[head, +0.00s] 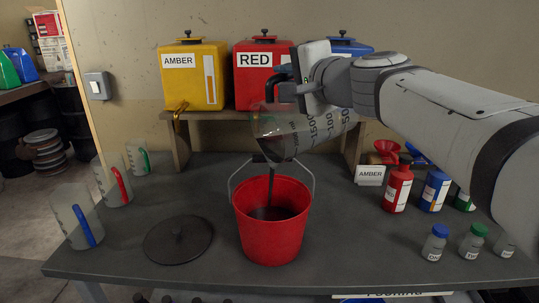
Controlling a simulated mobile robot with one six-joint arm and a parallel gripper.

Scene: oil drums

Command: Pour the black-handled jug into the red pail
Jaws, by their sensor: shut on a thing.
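The black-handled jug (318,128), clear with printed measuring marks, is in the air above the red pail, tilted steeply. Dark liquid shows low in it. A dark stream (270,190) falls from its low end into the pail. The red pail (270,240) stands upright on the bench with its wire handle raised, and dark liquid (273,213) shows inside. My gripper (287,90) is shut on the jug's black handle, above the jug. My gripper and arm hide part of the handle.
A dark round lid (178,240) lies left of the pail. Jugs with blue (85,227), red (122,184) and green (144,160) handles stand at the left. Amber (192,78), red (262,62) and blue drums stand on a rear shelf. Bottles (398,188) crowd the right.

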